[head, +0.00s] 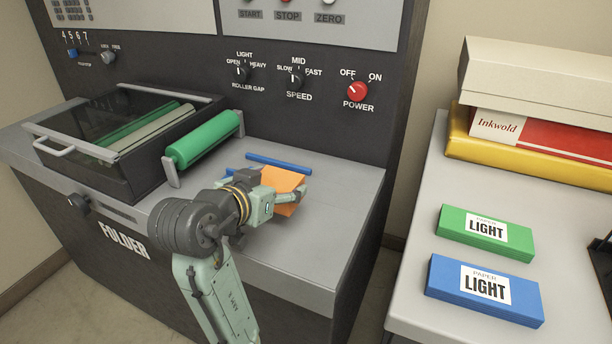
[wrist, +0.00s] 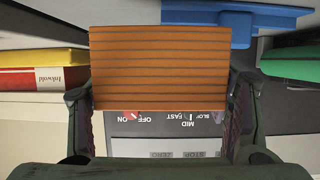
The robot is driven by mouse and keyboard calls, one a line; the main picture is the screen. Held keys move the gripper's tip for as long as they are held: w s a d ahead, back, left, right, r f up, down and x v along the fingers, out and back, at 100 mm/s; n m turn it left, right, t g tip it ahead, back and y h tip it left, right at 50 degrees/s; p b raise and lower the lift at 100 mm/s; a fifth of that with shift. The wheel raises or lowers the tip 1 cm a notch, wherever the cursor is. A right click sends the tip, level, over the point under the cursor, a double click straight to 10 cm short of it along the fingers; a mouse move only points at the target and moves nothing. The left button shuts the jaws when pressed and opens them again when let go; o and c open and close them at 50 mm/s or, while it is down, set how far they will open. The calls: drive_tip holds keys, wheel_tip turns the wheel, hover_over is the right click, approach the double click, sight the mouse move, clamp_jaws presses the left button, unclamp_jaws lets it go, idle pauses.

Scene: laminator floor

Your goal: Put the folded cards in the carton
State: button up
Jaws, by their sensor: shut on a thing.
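A stack of orange folded cards (head: 283,182) is above the grey shelf of the folder machine. In the wrist view the stack (wrist: 158,68) shows several stacked edges and spans the gap between my fingers. My gripper (head: 288,194) is shut on it, with one finger at each side. Whether the stack's underside touches the shelf cannot be told. I cannot make out for sure which thing is the carton.
Blue guide bars (head: 278,164) lie by the cards, and a green roller (head: 205,140) stands left. On the right table are a green paper pack (head: 455,222), a blue pack (head: 450,275), a red-and-white Inkwold box (head: 560,142) and a dark object (head: 604,265) at the edge.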

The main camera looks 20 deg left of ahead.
drive_tip(key=p, duration=0.3)
hover_over(322, 196)
drive_tip(key=shift+s+f, duration=0.15)
drive_tip(key=shift+f, duration=2.15)
drive_tip(key=shift+f, duration=0.1)
drive_tip(key=o, duration=1.4)
drive_tip(key=shift+c, duration=0.2)
drive_tip(key=shift+r+p, duration=0.25)
drive_tip(key=shift+p, duration=0.1)
drive_tip(key=b+v, duration=0.2)
drive_tip(key=v, duration=0.9)
drive_tip(key=shift+s+b, duration=0.4)
